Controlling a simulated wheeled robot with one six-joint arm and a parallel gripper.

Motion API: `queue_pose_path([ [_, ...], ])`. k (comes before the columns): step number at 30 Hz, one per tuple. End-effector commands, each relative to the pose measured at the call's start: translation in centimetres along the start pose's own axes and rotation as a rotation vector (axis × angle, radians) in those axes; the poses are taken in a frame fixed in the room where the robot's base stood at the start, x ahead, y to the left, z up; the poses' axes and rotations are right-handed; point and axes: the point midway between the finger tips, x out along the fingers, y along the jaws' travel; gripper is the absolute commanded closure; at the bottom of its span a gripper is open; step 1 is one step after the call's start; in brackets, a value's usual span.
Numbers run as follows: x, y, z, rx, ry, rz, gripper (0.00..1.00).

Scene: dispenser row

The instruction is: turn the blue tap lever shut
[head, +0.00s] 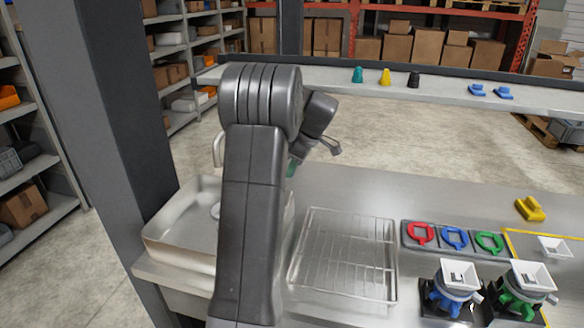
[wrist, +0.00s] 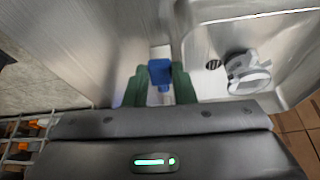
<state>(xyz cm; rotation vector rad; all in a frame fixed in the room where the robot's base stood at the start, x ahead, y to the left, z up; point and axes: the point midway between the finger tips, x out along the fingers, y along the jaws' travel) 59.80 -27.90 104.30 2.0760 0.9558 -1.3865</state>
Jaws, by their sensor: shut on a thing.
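The blue tap lever (wrist: 160,74) shows in the wrist view between the two green fingers of my gripper (wrist: 160,68). The fingers are shut on it from both sides. A pale strip, perhaps part of the tap, shows behind the lever. In the head view my arm hides the lever, and only a little green of my gripper (head: 291,169) shows at the arm's right edge. A curved metal spout (head: 218,150) shows just left of the arm. The lever's turn angle cannot be told.
A metal sink (head: 165,238) lies left of my arm; in the wrist view it holds a grey-white object (wrist: 246,75) near the drain (wrist: 213,64). A wire rack (head: 345,255), a tray of coloured rings (head: 453,238) and two dispensers (head: 455,285) stand to the right. A shelf (head: 430,92) runs behind.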

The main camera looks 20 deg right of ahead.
Motion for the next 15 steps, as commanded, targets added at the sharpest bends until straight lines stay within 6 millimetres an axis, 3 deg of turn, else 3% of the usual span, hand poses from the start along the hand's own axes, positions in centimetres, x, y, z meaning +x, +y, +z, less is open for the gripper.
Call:
queue_pose_path([
  [10,-0.06,0.06,-0.02,-0.001,0.0,0.002,1.0],
  [11,-0.06,0.05,-0.02,-0.001,0.0,0.002,0.71],
  [13,-0.06,0.05,-0.02,-0.001,0.0,0.002,0.57],
  [15,-0.04,0.04,-0.02,-0.001,0.0,0.001,0.55],
])
